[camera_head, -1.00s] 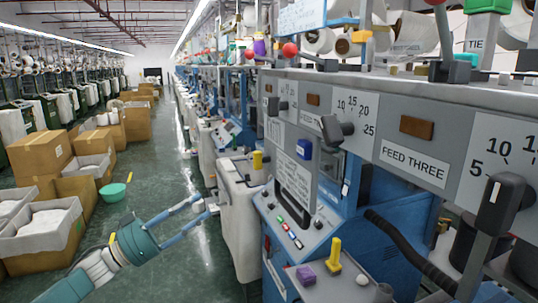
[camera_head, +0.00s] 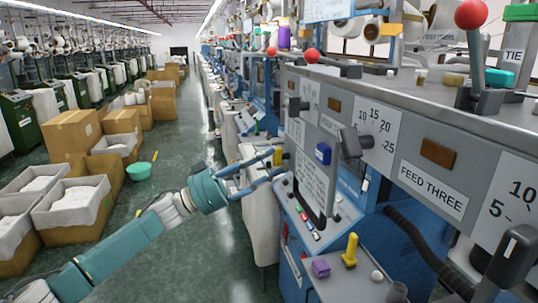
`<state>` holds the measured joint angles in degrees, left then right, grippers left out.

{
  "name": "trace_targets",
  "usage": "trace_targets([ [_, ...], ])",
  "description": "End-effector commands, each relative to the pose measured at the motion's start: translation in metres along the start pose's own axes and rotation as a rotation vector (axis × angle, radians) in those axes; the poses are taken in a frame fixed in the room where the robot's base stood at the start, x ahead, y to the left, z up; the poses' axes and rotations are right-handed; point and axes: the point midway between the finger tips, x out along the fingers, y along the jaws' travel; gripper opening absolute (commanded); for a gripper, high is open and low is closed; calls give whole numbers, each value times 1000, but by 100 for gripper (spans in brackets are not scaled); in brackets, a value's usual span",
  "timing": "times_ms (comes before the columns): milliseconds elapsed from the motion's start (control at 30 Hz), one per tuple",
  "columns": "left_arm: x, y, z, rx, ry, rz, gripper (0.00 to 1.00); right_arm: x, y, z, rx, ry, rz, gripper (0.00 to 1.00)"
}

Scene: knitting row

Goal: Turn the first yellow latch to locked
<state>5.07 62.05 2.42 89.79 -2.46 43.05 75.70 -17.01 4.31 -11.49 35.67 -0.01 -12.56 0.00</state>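A small yellow latch (camera_head: 277,157) stands upright on the side of a machine further down the row, in the middle of the head view. My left gripper (camera_head: 275,164) reaches in from the left, its two blue fingers apart with their tips right at this latch. The fingers partly hide it, and I cannot tell whether they touch it. A second, nearer yellow latch (camera_head: 350,250) stands upright on the blue machine's ledge, clear of the gripper. My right gripper is not in view.
A purple block (camera_head: 321,268) sits beside the nearer latch. The aisle floor between is free.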

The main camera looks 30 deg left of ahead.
Motion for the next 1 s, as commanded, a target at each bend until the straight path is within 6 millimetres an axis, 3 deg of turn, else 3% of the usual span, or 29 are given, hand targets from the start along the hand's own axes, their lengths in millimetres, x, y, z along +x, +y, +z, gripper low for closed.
trace_targets([
  [400, 8, 0, 1, 1, -1, 1, 40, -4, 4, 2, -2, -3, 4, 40],
  [600, 8, 0, 1, 1, -1, 0, 2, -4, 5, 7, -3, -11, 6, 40],
  [1000, 7, -1, 2, 46, 0, 17, 0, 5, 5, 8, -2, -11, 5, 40],
])
